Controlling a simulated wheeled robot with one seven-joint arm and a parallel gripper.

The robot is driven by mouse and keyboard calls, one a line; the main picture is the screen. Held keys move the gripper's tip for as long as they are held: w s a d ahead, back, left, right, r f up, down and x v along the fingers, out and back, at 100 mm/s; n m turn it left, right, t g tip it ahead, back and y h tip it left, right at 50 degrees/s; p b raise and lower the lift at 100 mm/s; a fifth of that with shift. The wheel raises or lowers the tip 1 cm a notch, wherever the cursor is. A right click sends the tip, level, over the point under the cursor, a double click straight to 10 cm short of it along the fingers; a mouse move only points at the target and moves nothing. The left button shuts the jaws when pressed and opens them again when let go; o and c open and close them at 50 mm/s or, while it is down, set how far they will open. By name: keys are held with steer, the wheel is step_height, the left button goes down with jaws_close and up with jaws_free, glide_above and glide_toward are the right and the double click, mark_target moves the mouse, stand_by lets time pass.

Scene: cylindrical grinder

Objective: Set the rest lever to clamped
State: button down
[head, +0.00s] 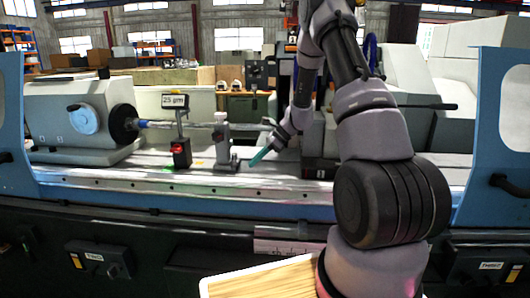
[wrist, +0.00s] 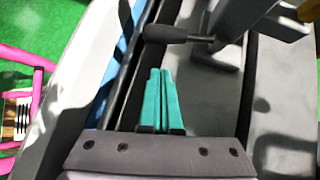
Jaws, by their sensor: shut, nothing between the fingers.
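The grey rest (head: 223,145) stands upright on the machine bed, left of my gripper in the head view. In the wrist view, a lever with a dark rounded handle (wrist: 176,34) reaches left from the grey rest body (wrist: 232,45), ahead of my fingertips. The lever is too small to make out in the head view. My gripper (wrist: 160,72) has its teal fingers shut together and empty. The fingers also show in the head view (head: 258,157), just right of the rest and low over the bed. A gap shows between fingertips and handle.
A red and black gauge (head: 181,152) with a "25 µm" sign (head: 174,100) stands left of the rest. A horizontal workpiece (head: 185,125) runs behind it from the headstock (head: 75,115). Blue guards (head: 503,140) stand at both ends. The bed between gauge and headstock is fairly clear.

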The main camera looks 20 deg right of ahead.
mark_target(236, 164)
steer(key=shift+w+a+r, duration=0.1)
steer(key=shift+w+a, duration=0.05)
steer(key=shift+a, duration=0.75)
steer(key=shift+w+a+r, duration=0.1)
steer(key=shift+w+a, duration=0.05)
steer(key=shift+a, duration=0.7)
steer(key=shift+s+a, duration=0.1)
steer(key=shift+a, duration=1.05)
